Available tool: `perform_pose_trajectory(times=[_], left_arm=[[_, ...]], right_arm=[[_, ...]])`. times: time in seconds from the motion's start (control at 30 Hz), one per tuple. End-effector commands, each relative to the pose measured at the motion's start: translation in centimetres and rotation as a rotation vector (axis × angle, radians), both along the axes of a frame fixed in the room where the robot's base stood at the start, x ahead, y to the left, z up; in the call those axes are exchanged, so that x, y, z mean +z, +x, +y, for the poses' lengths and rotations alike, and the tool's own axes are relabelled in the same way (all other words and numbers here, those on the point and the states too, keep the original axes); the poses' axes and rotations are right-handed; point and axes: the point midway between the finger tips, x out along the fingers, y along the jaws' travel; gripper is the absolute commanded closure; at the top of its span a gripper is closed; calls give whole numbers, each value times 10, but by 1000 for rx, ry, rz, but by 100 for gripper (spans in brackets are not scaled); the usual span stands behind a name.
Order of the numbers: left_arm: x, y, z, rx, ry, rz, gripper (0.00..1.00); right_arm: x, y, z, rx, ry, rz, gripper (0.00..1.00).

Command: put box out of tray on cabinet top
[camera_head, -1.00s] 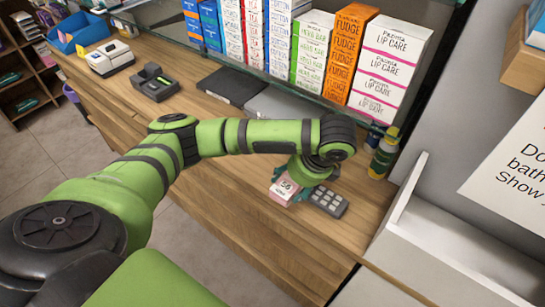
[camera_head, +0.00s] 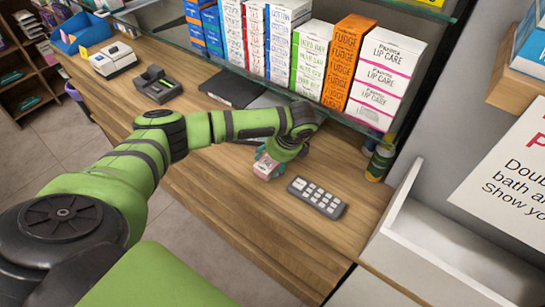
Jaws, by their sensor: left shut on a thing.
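My left arm reaches in from the left over the wooden counter (camera_head: 225,188). My left gripper (camera_head: 267,161) points down and is shut on a small pink and white box (camera_head: 265,171), with its teal fingers around it. The box is over the middle of the counter; I cannot tell whether it touches the wood. Part of the box is hidden by the gripper. A white open tray-like unit (camera_head: 440,255) stands at the right, and no box shows in it. My right gripper is not in view.
A grey keypad (camera_head: 316,197) lies right of the box. A green and yellow bottle (camera_head: 380,162) stands by the shelf. A black flat pad (camera_head: 232,88), a card terminal (camera_head: 157,85) and stacked product boxes (camera_head: 382,75) line the back. Bare wood lies in front.

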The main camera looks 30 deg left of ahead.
Motion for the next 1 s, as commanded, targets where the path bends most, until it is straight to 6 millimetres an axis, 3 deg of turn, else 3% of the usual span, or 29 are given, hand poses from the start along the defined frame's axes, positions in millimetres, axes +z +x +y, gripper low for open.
perform_pose_trajectory(times=[0.23,0.27,0.3,0.77,0.93,1.0], left_arm=[[-2,0,-1,0,-1,0,68],[-2,0,-1,0,-1,-1,22],[-2,0,-1,0,-1,-1,10],[3,1,-3,0,-2,-3,10],[26,1,-14,-3,-5,-7,10],[23,-3,-33,-7,-6,0,10]], right_arm=[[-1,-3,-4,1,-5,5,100],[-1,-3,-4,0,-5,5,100],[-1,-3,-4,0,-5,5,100],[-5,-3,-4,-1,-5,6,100],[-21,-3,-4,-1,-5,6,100],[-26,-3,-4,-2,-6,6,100]])
